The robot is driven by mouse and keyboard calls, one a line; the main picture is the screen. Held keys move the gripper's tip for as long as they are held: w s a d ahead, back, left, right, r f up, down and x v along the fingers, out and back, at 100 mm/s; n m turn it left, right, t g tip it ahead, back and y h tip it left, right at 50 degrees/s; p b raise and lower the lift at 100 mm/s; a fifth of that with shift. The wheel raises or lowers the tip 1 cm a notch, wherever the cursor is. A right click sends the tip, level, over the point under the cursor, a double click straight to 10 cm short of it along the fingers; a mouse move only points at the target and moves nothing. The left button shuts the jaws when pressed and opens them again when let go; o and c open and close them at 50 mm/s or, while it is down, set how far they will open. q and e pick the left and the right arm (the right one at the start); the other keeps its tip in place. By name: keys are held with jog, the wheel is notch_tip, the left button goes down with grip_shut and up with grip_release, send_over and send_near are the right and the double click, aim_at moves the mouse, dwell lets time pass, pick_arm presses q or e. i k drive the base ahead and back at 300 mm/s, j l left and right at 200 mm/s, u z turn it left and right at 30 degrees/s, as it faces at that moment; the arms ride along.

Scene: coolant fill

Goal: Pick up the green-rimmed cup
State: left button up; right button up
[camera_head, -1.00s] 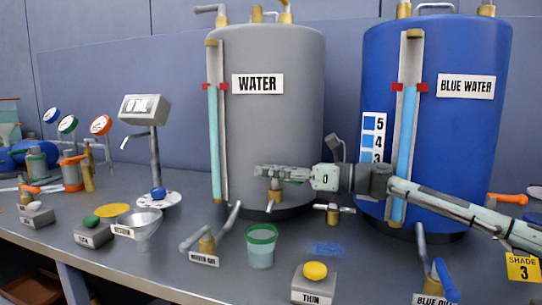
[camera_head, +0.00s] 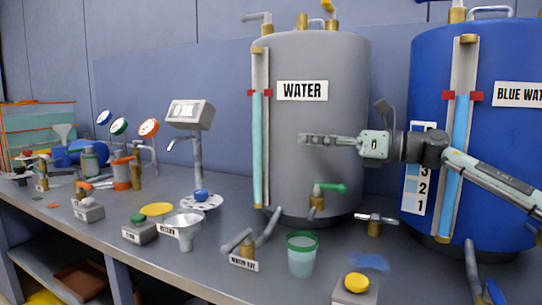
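The green-rimmed cup (camera_head: 302,256) stands upright on the grey counter, in front of the grey WATER tank. It is translucent with pale blue-green contents or walls. My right gripper (camera_head: 305,140) comes in from the right and points left, in front of the tank and well above the cup. It does not touch the cup. Its fingers are seen from the side, so I cannot tell whether they are open or shut. My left gripper is not in view.
A green-handled valve (camera_head: 320,198) sits low on the WATER tank (camera_head: 340,90), behind the cup. Left of the cup is an outlet pipe fitting (camera_head: 245,248); to its right is a yellow button box (camera_head: 356,285). A funnel (camera_head: 183,226) stands farther left.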

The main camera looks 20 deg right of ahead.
aim_at(301, 246)
jog(key=k+j, duration=0.7)
jog(key=k, duration=0.15)
